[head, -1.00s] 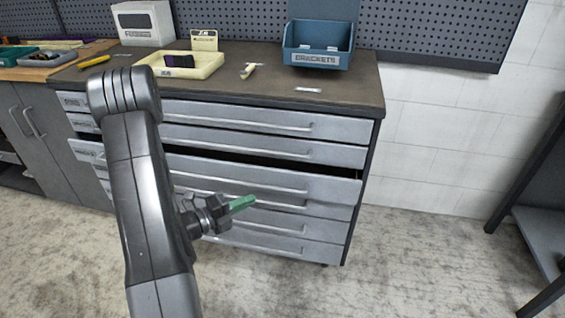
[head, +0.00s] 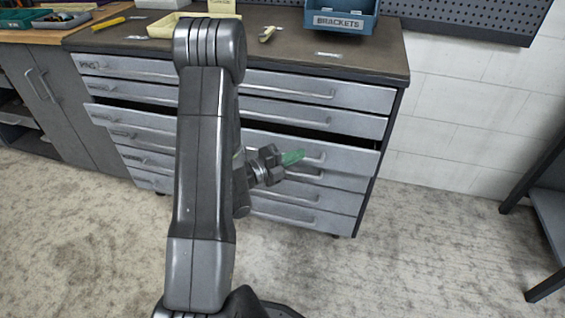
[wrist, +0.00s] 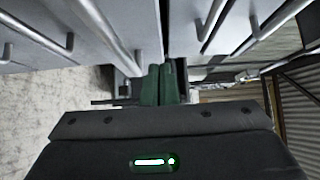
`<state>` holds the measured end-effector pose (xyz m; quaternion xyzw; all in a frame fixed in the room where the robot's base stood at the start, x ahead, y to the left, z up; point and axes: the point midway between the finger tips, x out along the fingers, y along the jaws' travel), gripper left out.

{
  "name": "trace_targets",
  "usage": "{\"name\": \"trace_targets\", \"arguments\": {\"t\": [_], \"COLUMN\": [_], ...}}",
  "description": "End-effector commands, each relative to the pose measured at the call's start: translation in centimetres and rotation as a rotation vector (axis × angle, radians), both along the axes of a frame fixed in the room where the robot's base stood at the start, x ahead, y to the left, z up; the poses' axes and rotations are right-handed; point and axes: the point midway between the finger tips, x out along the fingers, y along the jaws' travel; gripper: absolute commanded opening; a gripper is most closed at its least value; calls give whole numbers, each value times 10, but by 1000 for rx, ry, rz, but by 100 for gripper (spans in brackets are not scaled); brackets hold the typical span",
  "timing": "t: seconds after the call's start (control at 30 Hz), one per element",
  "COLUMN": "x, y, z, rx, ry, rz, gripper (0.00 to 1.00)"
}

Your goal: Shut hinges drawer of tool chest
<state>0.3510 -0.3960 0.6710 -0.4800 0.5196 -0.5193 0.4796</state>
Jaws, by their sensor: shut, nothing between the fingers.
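The grey tool chest (head: 372,185) stands against the wall with several wide drawers. Its third drawer from the top (head: 355,155) sticks out, with a dark gap above its front; its label is too small to read. My gripper (head: 293,157) has green fingertips, shut together and empty, in front of the right half of that drawer. I cannot tell whether they touch the drawer front. My arm hides the middle of the drawers. In the wrist view the shut green fingers (wrist: 163,85) point at grey drawer fronts with bar handles (wrist: 100,25).
On the chest top are a blue brackets bin (head: 340,20), a pale yellow tray (head: 158,27) and small loose items. A wooden bench (head: 30,35) adjoins on the left. A dark metal frame (head: 545,200) stands at the right. The floor in front is clear.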

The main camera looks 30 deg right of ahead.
Motion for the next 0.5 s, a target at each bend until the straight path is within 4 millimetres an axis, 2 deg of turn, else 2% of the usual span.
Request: {"name": "trace_targets", "arguments": {"t": [0.2, 0.5], "x": [21, 26], "y": [-22, -28], "z": [-1, 0], "rx": [-1, 0], "ry": [-3, -1], "rz": [0, 1], "gripper": [0, 0]}}
